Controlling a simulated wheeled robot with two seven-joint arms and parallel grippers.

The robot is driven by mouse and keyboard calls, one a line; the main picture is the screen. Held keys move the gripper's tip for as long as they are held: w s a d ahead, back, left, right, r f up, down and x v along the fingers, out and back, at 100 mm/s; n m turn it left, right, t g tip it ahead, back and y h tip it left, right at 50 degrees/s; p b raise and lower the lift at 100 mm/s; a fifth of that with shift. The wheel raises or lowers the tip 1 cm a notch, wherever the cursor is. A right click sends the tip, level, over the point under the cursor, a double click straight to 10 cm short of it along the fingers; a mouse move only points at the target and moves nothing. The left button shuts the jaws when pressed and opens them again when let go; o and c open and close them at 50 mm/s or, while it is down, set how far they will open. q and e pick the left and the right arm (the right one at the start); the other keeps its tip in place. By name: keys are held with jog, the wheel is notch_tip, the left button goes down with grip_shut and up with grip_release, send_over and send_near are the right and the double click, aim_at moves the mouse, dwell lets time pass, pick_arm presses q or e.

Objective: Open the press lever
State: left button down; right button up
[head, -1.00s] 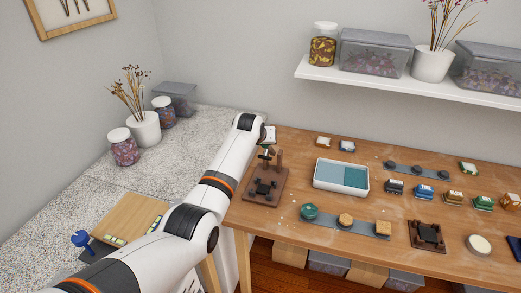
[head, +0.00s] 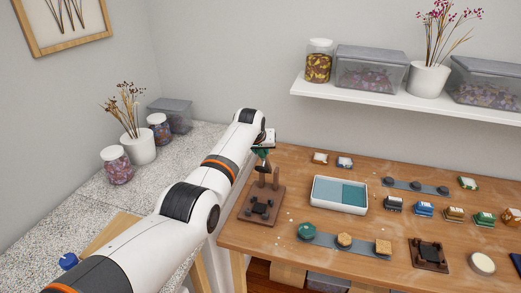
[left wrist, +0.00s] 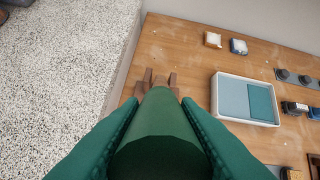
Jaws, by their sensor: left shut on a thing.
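The brown press (head: 248,213) stands at the left end of the wooden table, with two upright posts and a black part on its base. My left gripper (head: 263,149) is above and behind the posts. In the left wrist view, my left gripper (left wrist: 157,125) is shut on a green cylinder, which I take to be the press lever's handle (left wrist: 158,122). The handle fills the space between the green fingers and hides most of the press; only brown post tops (left wrist: 147,77) show beyond it. The lever's lower part is hard to make out. My right gripper is not in view.
A white tray (head: 340,208) with two teal sections lies right of the press. A grey strip (head: 325,240) with a green piece and tan pieces lies in front. A second brown press-like block (head: 429,255) is farther right. A speckled counter (head: 95,195) lies left, under my arm.

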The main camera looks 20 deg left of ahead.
pick_arm(q)
jog(key=c, duration=1.1)
grip_release()
jog(key=shift+w, duration=0.1)
jog(key=shift+r, duration=0.1)
jog(key=shift+v, duration=0.9)
jog(key=b+v, duration=0.1)
jog(key=v, duration=0.9)
